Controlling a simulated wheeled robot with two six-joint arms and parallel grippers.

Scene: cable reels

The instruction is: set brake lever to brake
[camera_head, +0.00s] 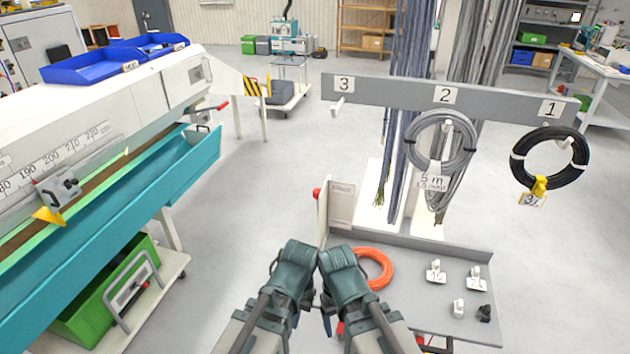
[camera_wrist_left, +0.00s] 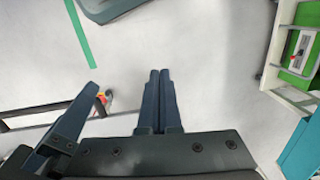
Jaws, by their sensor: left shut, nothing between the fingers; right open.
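No lever in view can be read for certain as the brake lever. A red knob (camera_head: 316,193) sits at the left edge of a small upright labelled panel (camera_head: 341,205); its label is too small to read. Another red handle (camera_head: 222,106) juts from the far end of the measuring machine. My left gripper (camera_head: 298,258) is low in the middle, short of the panel; its closed, empty fingers show in the left wrist view (camera_wrist_left: 159,80). My right gripper (camera_head: 343,270) is close beside it, open, its fingertips mostly hidden in the head view.
A grey table (camera_head: 440,310) at right holds an orange cable coil (camera_head: 376,268) and several small tagged items. A numbered rail (camera_head: 395,92) carries a grey coil (camera_head: 441,140) and a black coil (camera_head: 550,160). The machine's teal trough (camera_head: 150,180) stands left, with clear floor between.

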